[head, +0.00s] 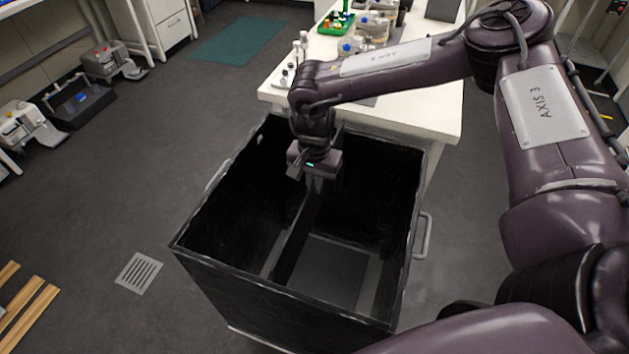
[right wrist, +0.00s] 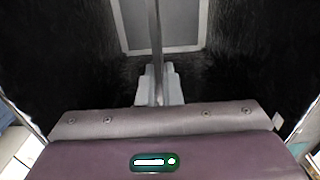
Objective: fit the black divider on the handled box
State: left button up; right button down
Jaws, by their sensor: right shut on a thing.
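The handled box (head: 265,308) is a large black open-topped box standing on the floor, with a grey handle (head: 424,236) on its right side and another (head: 216,176) on its left. The black divider (head: 297,238) is a thin upright panel inside the box, running from the far side toward the near wall. My right gripper (head: 314,186) reaches down into the box opening and is shut on the divider's top edge. In the right wrist view the divider's edge (right wrist: 156,42) runs between the fingers (right wrist: 158,90). Whether the divider touches the box floor cannot be told. My left gripper is out of view.
A white bench (head: 430,115) with lab equipment stands just behind the box. A floor drain (head: 138,272) and wooden slats (head: 28,312) lie to the left. A green mat (head: 237,40) lies farther back. The floor left of the box is mostly clear.

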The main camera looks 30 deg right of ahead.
aim_at(315, 201)
jog(key=shift+f, duration=0.75)
dwell(1.2)
jog(key=shift+f+b, duration=0.35)
jog(key=shift+b, duration=0.05)
jog(key=shift+f, duration=0.15)
jog(key=shift+f, duration=0.2)
jog(key=shift+f+b, duration=0.4)
jog(key=shift+f, duration=0.1)
jog(key=shift+f, duration=0.25)
dwell(0.3)
jog(key=shift+f+b, duration=0.35)
jog(key=shift+f, duration=0.15)
jog(key=shift+f, duration=0.2)
jog(key=shift+f+b, duration=0.35)
jog(key=shift+f, duration=0.15)
